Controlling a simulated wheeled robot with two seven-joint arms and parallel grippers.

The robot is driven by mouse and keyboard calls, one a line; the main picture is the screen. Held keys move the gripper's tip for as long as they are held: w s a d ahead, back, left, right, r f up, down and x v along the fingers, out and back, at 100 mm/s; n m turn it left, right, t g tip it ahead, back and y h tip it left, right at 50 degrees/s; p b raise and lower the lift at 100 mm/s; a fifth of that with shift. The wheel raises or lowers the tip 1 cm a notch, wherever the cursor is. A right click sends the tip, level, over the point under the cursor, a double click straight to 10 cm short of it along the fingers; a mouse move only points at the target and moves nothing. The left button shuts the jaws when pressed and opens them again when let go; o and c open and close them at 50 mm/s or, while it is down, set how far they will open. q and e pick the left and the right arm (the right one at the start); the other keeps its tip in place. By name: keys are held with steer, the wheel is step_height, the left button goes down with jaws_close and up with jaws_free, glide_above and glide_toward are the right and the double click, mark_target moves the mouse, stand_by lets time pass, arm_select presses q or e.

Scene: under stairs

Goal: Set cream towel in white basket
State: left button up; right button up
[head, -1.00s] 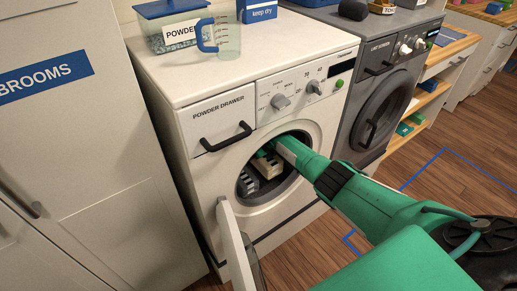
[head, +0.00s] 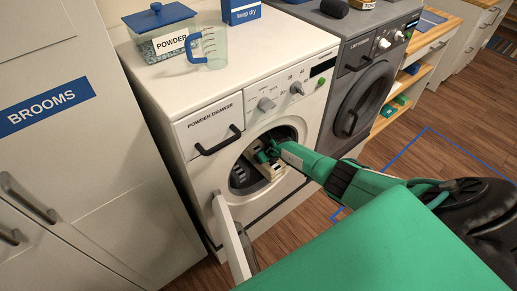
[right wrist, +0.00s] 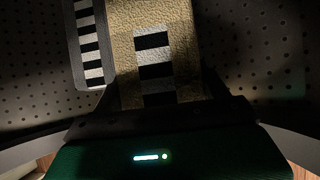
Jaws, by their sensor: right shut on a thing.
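The cream towel (right wrist: 190,50) is in the drum of the white washing machine (head: 215,130). In the right wrist view it fills the middle, with black-and-white striped finger pads against it. In the head view a small cream patch of the towel (head: 274,173) shows at the drum's mouth. My right gripper (head: 267,158) reaches in through the round opening and is shut on the towel. Most of the towel is hidden by the gripper and the drum's shade. The white basket and my left gripper are not in view.
The washer's door (head: 231,240) stands open at the lower left of the opening. A grey machine (head: 360,95) stands to the right. A powder box (head: 162,35) and a measuring jug (head: 208,48) stand on the washer. A brooms cabinet (head: 80,150) closes off the left side.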

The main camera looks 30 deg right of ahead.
steer(key=s+p, duration=0.3)
steer(key=s, duration=0.2)
steer(key=s+d+p, duration=0.1)
steer(key=s+p, duration=0.3)
steer(key=s, duration=0.2)
steer(key=s+d+p, duration=0.1)
steer(key=s+p, duration=0.3)
steer(key=s, duration=0.2)
steer(key=shift+s+d+r, duration=0.2)
steer(key=shift+d, duration=0.05)
steer(key=shift+s+d+f+p, duration=0.1)
steer(key=shift+s+d+p, duration=0.35)
steer(key=shift+s, duration=2.2)
steer(key=shift+s+d+f+p, duration=0.1)
steer(key=shift+s+d+p, duration=0.35)
steer(key=shift+s, duration=2.2)
steer(key=shift+s+d+p, duration=0.2)
steer(key=shift+s+p, duration=0.5)
steer(key=shift+s, duration=1.95)
